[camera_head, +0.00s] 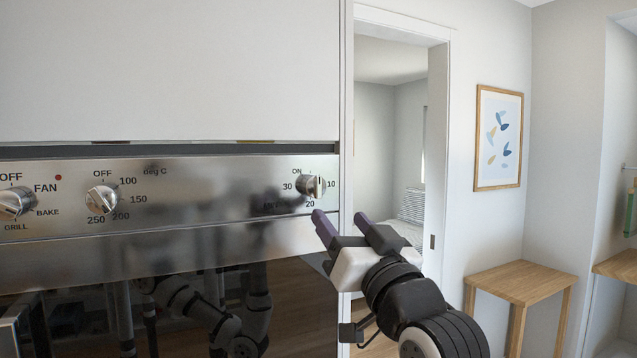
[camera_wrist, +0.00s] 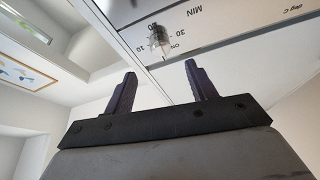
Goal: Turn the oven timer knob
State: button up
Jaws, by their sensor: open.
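The oven timer knob (camera_head: 313,186) is a small metal knob at the right end of the steel oven control panel (camera_head: 230,190). The marks ON, 10, 20 and 30 surround it. My gripper (camera_head: 340,215), with two dark purple fingers, is open and empty, below and to the right of the knob in the head view. In the wrist view the timer knob (camera_wrist: 158,39) shows beyond the open gripper (camera_wrist: 160,70), in line with the gap between the fingers. The fingers look apart from the knob.
A temperature knob (camera_head: 102,198) and a function knob (camera_head: 14,203) sit further left on the panel. The dark oven door (camera_head: 200,305) lies below.

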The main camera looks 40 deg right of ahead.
aim_at(320, 193)
jog(key=p+x, duration=0.3)
jog(key=x, duration=0.6)
jog(key=shift+w, duration=0.15)
jog(key=c, duration=1)
jog(key=shift+n, duration=0.3)
